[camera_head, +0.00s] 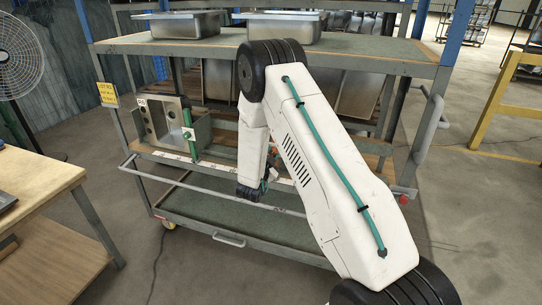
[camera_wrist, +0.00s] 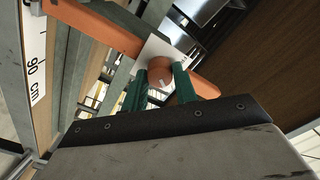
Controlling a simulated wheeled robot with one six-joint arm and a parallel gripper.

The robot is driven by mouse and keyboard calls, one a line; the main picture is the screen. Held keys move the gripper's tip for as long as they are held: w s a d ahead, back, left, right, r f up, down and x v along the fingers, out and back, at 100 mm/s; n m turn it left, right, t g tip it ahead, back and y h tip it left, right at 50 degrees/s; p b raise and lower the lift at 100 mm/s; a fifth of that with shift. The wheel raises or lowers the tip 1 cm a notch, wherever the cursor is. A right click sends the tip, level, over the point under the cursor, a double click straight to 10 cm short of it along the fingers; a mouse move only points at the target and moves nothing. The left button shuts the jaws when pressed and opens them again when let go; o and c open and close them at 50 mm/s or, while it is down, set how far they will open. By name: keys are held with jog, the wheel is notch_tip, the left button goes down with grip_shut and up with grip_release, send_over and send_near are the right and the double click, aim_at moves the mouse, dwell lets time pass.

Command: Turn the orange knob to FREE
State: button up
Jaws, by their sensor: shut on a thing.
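In the wrist view the round orange knob (camera_wrist: 159,68) sits in front of a white plate (camera_wrist: 153,47) on an orange bar (camera_wrist: 100,24). A small pale mark shows on the knob's near side. My gripper (camera_wrist: 159,80) has its two green fingers on either side of the knob, shut on it. No FREE lettering can be read. In the head view my gripper is mostly hidden behind my arm, low at the cart's shelf edge, and the knob cannot be made out clearly.
A cart rack (camera_head: 150,47) holds steel trays (camera_head: 186,25) on top. A steel sink unit (camera_head: 152,121) with a green upright bar (camera_head: 188,128) stands on its middle shelf. A wooden table (camera_head: 30,190) is at left, a yellow rail (camera_head: 492,105) at right. A scale strip (camera_wrist: 35,60) runs beside the knob.

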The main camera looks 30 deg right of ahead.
jog(key=n, duration=0.4)
jog(key=shift+n, duration=0.3)
jog(key=n, duration=0.3)
jog(key=shift+n, duration=0.4)
jog(key=n, duration=0.3)
jog(key=shift+n, duration=2.1)
jog(key=o, duration=1)
jog(key=shift+a, duration=0.1)
jog(key=shift+c, duration=0.2)
